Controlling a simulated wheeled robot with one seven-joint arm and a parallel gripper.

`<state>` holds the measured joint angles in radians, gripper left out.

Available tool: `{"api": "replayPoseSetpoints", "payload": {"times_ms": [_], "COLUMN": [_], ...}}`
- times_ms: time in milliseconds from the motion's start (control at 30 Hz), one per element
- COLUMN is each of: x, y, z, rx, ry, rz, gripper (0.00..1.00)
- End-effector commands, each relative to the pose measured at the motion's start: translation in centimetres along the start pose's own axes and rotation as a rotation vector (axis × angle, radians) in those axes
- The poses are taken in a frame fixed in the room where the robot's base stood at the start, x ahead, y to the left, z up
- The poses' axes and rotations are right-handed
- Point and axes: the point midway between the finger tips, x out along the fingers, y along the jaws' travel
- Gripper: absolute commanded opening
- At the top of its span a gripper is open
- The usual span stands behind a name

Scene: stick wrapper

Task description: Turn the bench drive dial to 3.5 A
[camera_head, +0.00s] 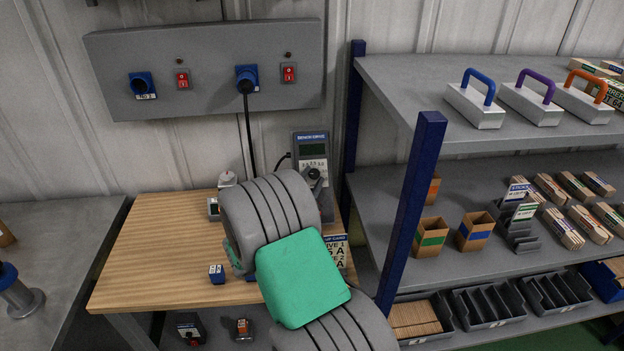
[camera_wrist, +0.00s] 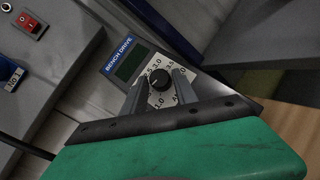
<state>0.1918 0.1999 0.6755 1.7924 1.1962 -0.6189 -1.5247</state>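The bench drive (camera_head: 311,140) is a grey upright box at the back right of the wooden bench, labelled BENCH DRIVE, with a dark green blank display. In the wrist view it appears tilted (camera_wrist: 113,49). Its black round dial (camera_wrist: 159,79) sits on a white numbered scale; 3.0 and 3.5 show on its upper right side and 1.0 at lower left. The dial's exact setting is too small to read. My gripper (camera_wrist: 160,82) is open, with its two fingers on either side of the dial and gaps beside it. My arm hides the drive's lower part in the head view.
A grey wall panel (camera_head: 210,100) with red switches and blue sockets hangs above; a black cable runs down from one socket. A card (camera_head: 337,254) stands right of my arm. A small blue block (camera_head: 217,273) lies on the bench (camera_head: 150,255). A blue shelf post (camera_head: 412,210) stands close right.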

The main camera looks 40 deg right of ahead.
Motion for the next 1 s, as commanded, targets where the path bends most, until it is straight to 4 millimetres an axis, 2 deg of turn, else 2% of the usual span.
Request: {"api": "replayPoseSetpoints", "payload": {"times_ms": [67,400,767,1000], "x": [-0.02,-0.04,-0.05,-0.03], "y": [0.01,0.03,0.15,0.4], "z": [-0.01,-0.02,-0.04,-0.01], "rx": [0.0,0.0,0.012,0.081], "ry": [0.0,0.001,0.0,-0.005], "rz": [0.0,0.001,-0.009,-0.071], "gripper": [0.27,0.0,0.0,0.0]}}
